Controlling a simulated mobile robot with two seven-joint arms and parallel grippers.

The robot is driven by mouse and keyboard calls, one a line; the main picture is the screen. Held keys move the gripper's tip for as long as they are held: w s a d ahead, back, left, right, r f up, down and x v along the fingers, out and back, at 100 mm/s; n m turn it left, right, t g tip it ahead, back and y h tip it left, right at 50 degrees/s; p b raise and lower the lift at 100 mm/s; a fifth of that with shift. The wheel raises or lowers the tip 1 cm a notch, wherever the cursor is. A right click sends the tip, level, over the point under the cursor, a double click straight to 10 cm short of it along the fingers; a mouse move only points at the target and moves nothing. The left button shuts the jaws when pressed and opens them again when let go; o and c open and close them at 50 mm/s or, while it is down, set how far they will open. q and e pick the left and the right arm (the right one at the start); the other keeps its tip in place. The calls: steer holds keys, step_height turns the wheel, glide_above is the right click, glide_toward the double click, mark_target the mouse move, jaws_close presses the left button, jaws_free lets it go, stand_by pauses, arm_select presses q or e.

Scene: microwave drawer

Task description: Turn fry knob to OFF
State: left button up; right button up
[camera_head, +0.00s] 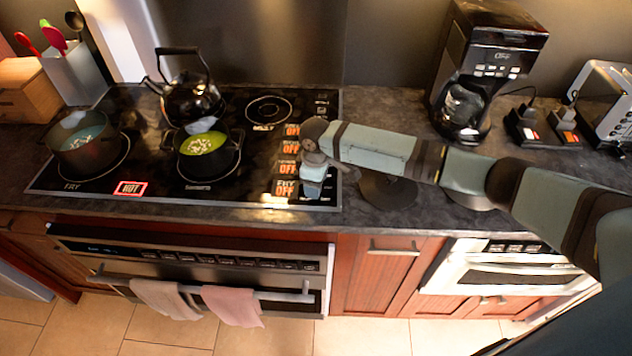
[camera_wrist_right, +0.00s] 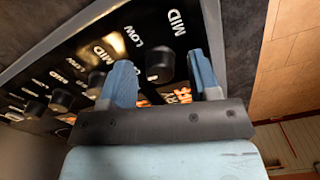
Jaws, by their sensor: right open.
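The fry knob (camera_wrist_right: 160,67) is a round black knob with a white mark, on the black control strip at the right of the cooktop. In the head view my gripper covers it, and the orange FRY OFF label (camera_head: 285,188) shows just left of the gripper. My right gripper (camera_head: 313,184) points down over the front right corner of the cooktop. In the right wrist view my right gripper (camera_wrist_right: 160,62) is open, with one blue finger on each side of the fry knob. Gaps show between the fingers and the knob. My left gripper is not in view.
Several other knobs (camera_wrist_right: 61,101) line the strip behind the fry knob. A pot (camera_head: 84,143) stands on the FRY burner, with a lit red HOT sign (camera_head: 130,188) in front. A green-filled pot (camera_head: 207,151) and a kettle (camera_head: 192,99) stand nearby. A coffee maker (camera_head: 485,70) stands right.

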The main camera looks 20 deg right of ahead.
step_height(320, 180, up, 14)
steer(key=b, duration=0.1)
steer(key=shift+f, duration=0.2)
stand_by(0.4)
steer(key=s+a+f+m+t+y, duration=0.15)
steer(key=s+a+f, duration=0.25)
steer(key=s, duration=0.5)
steer(key=s+a+f+t+y, duration=0.15)
steer(key=s+a+f, duration=0.3)
steer(key=s, duration=0.45)
steer(key=s+d+m+h, duration=0.1)
steer(key=s+d+m, duration=0.2)
steer(key=s+d, duration=0.45)
steer(key=s+d+m+h, duration=0.2)
steer(key=s+d+m, duration=0.25)
steer(key=s, duration=0.55)
steer(key=w+a+f+n+t+y, duration=0.1)
steer(key=w+a+f+t, duration=0.2)
steer(key=f, duration=0.3)
steer(key=w+a+f+n+t+y, duration=0.1)
steer(key=w+a+f+t+y, duration=0.1)
steer(key=f+t, duration=0.3)
steer(key=shift+w+a+f+p, duration=0.45)
steer(key=shift+w+a+f, duration=0.3)
steer(key=shift+f, duration=0.15)
